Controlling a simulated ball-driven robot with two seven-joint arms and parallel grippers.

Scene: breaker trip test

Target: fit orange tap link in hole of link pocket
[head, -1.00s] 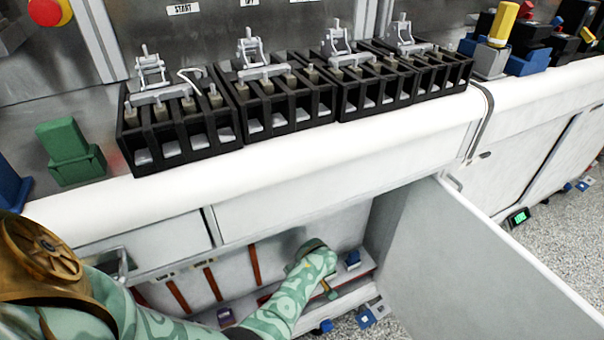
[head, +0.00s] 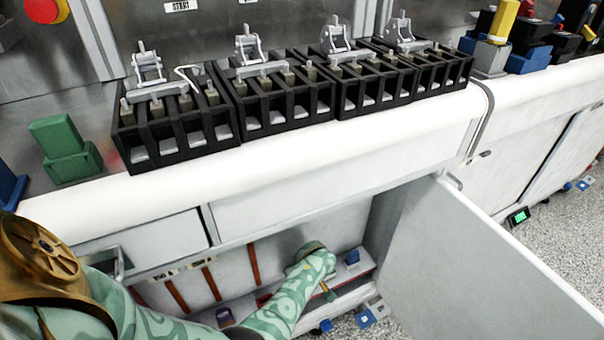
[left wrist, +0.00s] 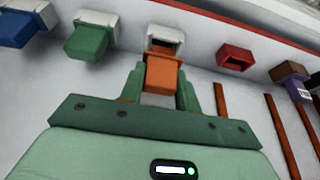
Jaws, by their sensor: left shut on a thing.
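The orange tap link (left wrist: 163,76) is held between the two green fingers of my left gripper (left wrist: 162,88), shut on it. A pale link pocket (left wrist: 165,36) is directly beyond the link in the left wrist view. My right gripper is not in view.
In the left wrist view, a green link (left wrist: 88,40) and a blue link (left wrist: 20,28) sit in pockets left. The open cabinet door (head: 480,270) stands right of my arm.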

